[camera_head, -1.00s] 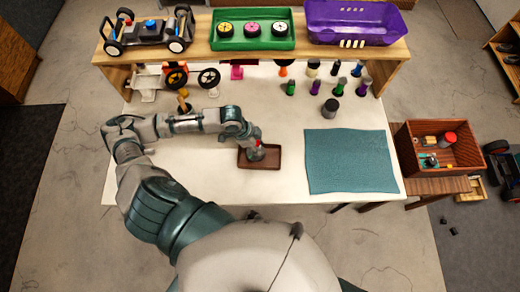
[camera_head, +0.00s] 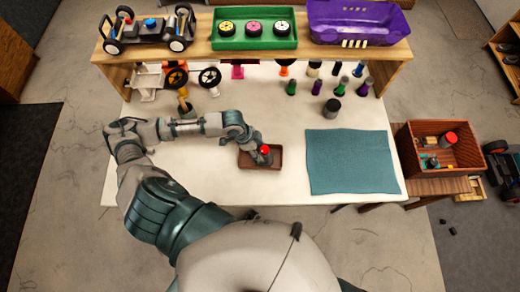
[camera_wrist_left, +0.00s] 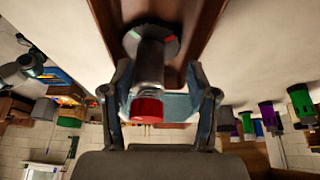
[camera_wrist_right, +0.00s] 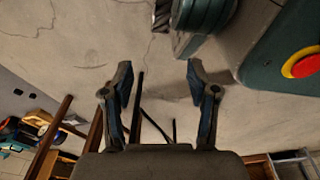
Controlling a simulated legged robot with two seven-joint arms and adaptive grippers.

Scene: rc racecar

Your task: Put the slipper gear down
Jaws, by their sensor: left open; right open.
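The slipper gear (camera_wrist_left: 150,65) shows in the left wrist view as a grey shaft with a round disc at one end and a red cap at the other. Its disc end rests in a small brown tray (camera_wrist_left: 200,30). In the head view its red top (camera_head: 265,149) shows over the brown tray (camera_head: 276,163). My left gripper (camera_wrist_left: 158,72) is open, with one finger on each side of the shaft; it is small in the head view (camera_head: 258,151). My right gripper (camera_wrist_right: 158,70) is open and empty over the floor, outside the head view.
A teal mat (camera_head: 350,162) lies right of the tray on the white table (camera_head: 200,185). Several small bottles and a dark jar (camera_head: 332,107) stand behind. A wooden shelf (camera_head: 200,50) spans the back. A brown crate (camera_head: 440,150) stands at the right.

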